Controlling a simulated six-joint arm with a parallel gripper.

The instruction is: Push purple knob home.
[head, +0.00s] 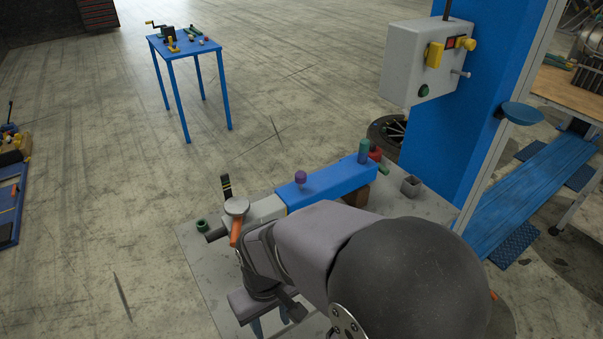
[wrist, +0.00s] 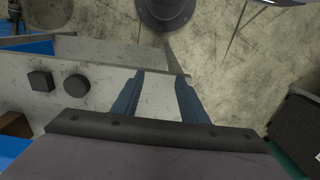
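The purple knob (head: 300,177) stands on top of the blue bar (head: 330,182) of a fixture on the grey table, in the head view. My gripper (head: 270,322) is low in that view, pointing down, in front of the fixture and well apart from the knob. In the wrist view my gripper (wrist: 160,84) shows two blue-grey fingers spread apart with nothing between them. The purple knob does not show in the wrist view. My arm hides part of the fixture's near side in the head view.
A blue column (head: 455,120) with a control box rises behind.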

